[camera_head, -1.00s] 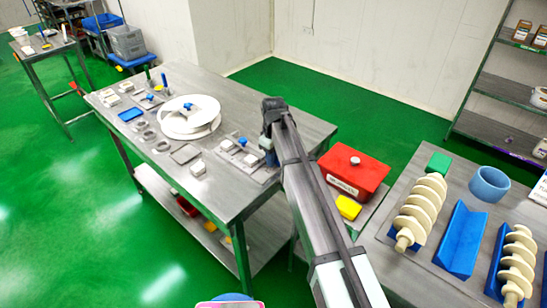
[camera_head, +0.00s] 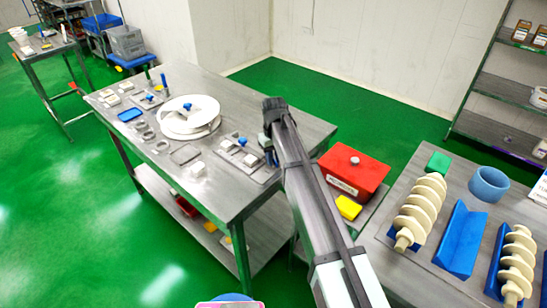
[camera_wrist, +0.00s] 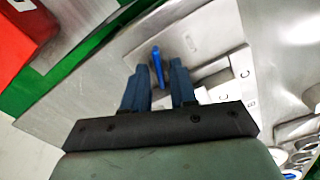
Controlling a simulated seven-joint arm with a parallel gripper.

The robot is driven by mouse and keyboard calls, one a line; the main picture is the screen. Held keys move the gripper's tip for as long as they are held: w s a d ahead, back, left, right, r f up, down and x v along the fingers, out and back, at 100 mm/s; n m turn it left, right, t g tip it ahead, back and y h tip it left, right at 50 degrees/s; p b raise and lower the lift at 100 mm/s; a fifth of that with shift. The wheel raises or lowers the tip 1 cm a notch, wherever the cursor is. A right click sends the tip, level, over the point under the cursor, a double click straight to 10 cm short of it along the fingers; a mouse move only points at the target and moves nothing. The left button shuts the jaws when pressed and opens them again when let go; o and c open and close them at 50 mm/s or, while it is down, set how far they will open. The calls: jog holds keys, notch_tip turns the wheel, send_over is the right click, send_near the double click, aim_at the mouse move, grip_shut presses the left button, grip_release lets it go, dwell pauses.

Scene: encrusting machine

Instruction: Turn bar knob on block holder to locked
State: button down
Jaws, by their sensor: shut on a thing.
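The bar knob (camera_wrist: 157,68) is a slim blue bar on a grey metal plate of the block holder (camera_wrist: 190,38) in the wrist view. My gripper (camera_wrist: 159,70) has its two blue fingers on either side of the bar and is shut on it. In the head view, my gripper (camera_head: 270,158) is low at the right end of the block holder (camera_head: 262,175), which carries white blocks (camera_head: 250,160). The arm hides the knob there. Another blue knob (camera_head: 242,141) stands to the left on the holder. I cannot read a lock mark.
A white round disc part (camera_head: 190,118) with a blue knob stands left on the steel table (camera_head: 215,205). A red box (camera_head: 352,172) and a yellow block (camera_head: 348,207) are right of the arm. White augers and blue cradles (camera_head: 461,240) fill the right-hand table.

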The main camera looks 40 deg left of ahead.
dwell(0.3)
jog(key=c, duration=1)
grip_release()
